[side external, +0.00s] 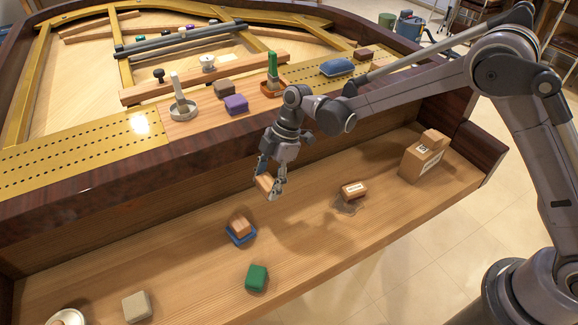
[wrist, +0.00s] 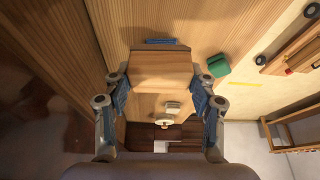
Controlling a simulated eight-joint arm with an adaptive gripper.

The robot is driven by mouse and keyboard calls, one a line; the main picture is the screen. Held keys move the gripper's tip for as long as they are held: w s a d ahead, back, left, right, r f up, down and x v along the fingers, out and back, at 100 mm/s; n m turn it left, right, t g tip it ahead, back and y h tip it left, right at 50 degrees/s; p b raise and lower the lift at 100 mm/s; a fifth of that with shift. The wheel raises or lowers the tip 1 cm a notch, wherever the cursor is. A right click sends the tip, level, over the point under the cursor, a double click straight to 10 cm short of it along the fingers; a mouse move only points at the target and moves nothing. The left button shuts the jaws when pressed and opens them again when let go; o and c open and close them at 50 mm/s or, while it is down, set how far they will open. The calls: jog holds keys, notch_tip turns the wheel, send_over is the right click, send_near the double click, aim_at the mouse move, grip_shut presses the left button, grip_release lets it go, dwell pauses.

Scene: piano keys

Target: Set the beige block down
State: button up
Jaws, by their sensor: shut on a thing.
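The beige block (side external: 264,184), a light wood-coloured block, is in my gripper (side external: 270,178), tilted and held above the wooden shelf (side external: 310,240). In the wrist view the beige block (wrist: 161,70) fills the space between the two fingers of my gripper (wrist: 162,82), which press on its sides. Its underside is hidden. Below and in front of it, another wood-coloured block (side external: 241,225) sits on a blue base (side external: 239,238). In the wrist view only a blue edge (wrist: 160,41) shows beyond the held block.
A green block (side external: 256,277), a grey-beige block (side external: 137,306) and a white dish (side external: 68,317) stand nearer the front. A labelled brown block (side external: 353,190) and a cardboard box (side external: 421,162) lie to the right. The dark piano rail (side external: 130,190) rises behind. Bare shelf lies between the blocks.

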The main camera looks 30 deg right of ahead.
jog(key=s+d+m, duration=0.1)
jog(key=s+d, duration=0.2)
jog(key=d, duration=1.5)
send_over(289, 212)
jog(key=d, duration=0.2)
notch_tip(289, 212, down, 7)
jog(key=shift+a+r, duration=0.15)
jog(key=shift+f, duration=2.05)
jog(key=shift+f, duration=0.1)
jog(key=o, duration=1.1)
jog(key=shift+o, duration=0.2)
